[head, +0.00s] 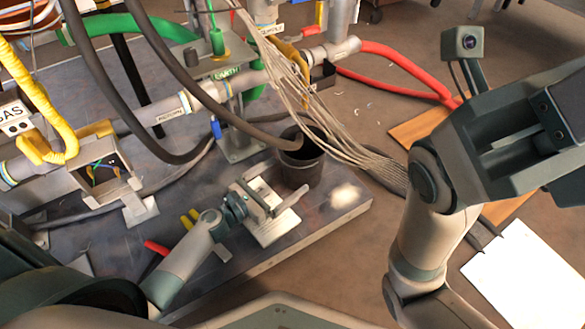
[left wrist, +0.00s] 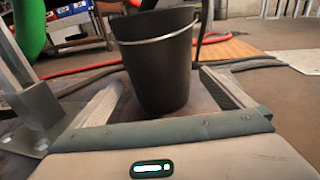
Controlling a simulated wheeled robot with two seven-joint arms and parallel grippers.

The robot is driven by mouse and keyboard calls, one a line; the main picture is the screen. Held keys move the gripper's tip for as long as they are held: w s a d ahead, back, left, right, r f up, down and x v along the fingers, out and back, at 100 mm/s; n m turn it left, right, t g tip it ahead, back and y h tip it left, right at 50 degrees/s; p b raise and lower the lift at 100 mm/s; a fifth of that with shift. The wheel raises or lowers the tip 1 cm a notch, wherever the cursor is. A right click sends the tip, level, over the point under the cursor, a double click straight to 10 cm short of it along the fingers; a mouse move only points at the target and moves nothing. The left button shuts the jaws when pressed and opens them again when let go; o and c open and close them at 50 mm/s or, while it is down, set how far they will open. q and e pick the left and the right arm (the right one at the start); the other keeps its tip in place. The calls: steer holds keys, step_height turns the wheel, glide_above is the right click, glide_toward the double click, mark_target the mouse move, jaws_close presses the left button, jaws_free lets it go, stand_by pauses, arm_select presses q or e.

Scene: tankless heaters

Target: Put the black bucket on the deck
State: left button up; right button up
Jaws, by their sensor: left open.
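The black bucket (head: 301,164) stands upright, apparently on the grey metal deck (head: 318,226), near its right edge. In the left wrist view the bucket (left wrist: 158,68) is straight ahead, with its wire handle across the front. My left gripper (head: 272,197) is open just in front of the bucket, low over the deck. In the left wrist view its two fingers (left wrist: 165,100) are spread to either side of the bucket's lower part, with visible gaps. My right arm is at the right of the head view; its fingers cannot be made out clearly.
Pipes, including a labelled pipe (head: 170,114), and dark hoses (head: 180,70) crowd the left and back. A bundle of thin grey cables (head: 310,105) hangs close behind the bucket. A white sheet (head: 525,275) lies on the floor.

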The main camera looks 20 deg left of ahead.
arm_select(q)
steer(key=shift+p+v, duration=0.6)
steer(key=shift+v, duration=2.5)
